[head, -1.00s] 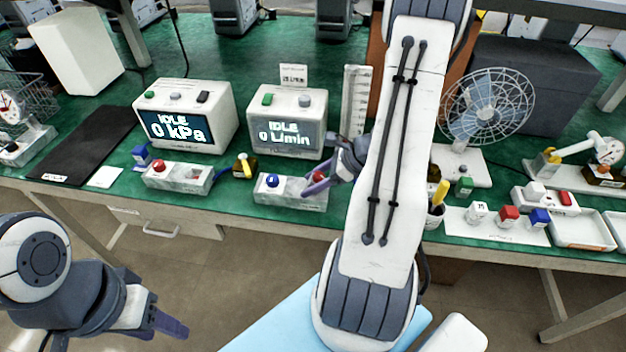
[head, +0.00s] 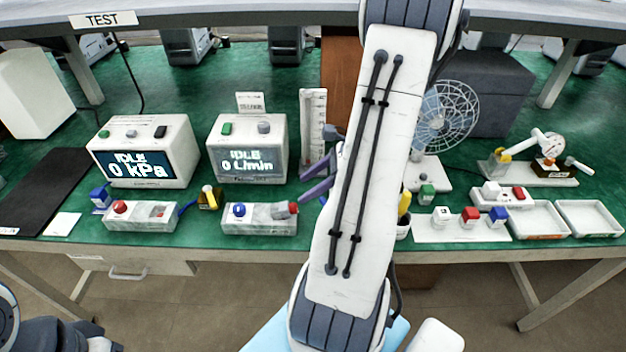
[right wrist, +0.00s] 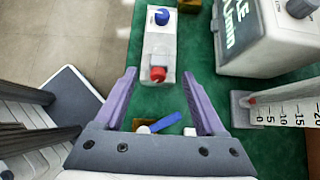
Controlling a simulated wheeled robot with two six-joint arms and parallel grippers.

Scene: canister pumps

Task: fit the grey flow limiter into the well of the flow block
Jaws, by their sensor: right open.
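The flow block (head: 258,222) is the white block with a blue knob at its left end, in front of the L/min display box. A small red part with a greyish side (head: 291,208) stands at its right end; in the right wrist view this red part (right wrist: 158,74) sits at the near end of the block (right wrist: 160,45). I cannot tell whether it is the grey flow limiter, and the well around it is hidden. My right gripper (head: 308,182) is open and empty, above and right of the block. In the right wrist view its spread fingers (right wrist: 160,95) lie short of the red part. My left gripper is out of the picture.
A similar block (head: 140,224) with a red knob stands at left, with a yellow-and-black part (head: 209,197) between. A ruled white scale (head: 313,120) stands behind my right gripper. A white mat (head: 462,234) with small cubes and white trays lie at right.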

